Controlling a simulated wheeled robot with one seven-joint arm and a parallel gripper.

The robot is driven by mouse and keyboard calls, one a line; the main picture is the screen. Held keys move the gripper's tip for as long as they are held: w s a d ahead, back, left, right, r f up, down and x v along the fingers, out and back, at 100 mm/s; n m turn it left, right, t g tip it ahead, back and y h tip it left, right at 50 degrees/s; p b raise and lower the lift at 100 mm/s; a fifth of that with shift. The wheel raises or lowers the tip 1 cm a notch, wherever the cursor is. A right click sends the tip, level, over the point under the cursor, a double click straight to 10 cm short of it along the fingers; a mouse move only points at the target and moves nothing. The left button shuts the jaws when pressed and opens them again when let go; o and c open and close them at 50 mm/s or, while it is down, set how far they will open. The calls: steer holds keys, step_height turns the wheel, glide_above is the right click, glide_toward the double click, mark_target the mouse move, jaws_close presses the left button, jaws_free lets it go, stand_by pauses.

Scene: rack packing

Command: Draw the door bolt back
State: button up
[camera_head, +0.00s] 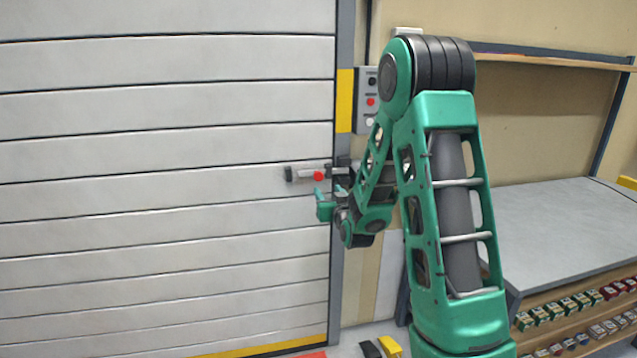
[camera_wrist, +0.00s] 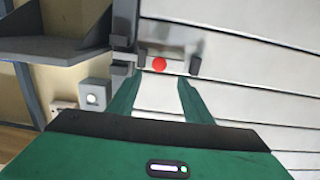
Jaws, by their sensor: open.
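The door bolt (camera_head: 305,174) is a grey bar with a red knob (camera_head: 319,176), mounted on the right edge of the light grey slatted door (camera_head: 165,150). In the wrist view the bolt's red knob (camera_wrist: 159,64) is at upper middle, ahead of the fingers. My gripper (camera_head: 332,198) is green, open and empty, just below and to the right of the knob. In the wrist view my gripper (camera_wrist: 158,92) has its two fingers spread apart, with the knob roughly in line with the gap. The fingers appear apart from the knob.
A control box (camera_head: 369,98) with a red button is on the wall right of the yellow-marked door frame (camera_head: 345,100). A grey workbench (camera_head: 560,225) stands at the right, above shelves of small boxes (camera_head: 580,310). The door face left of the bolt is clear.

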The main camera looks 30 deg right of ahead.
mark_target(319, 177)
steer(key=x, duration=1.1)
steer(key=shift+r, duration=0.25)
jaws_close()
steer(key=shift+d, duration=0.1)
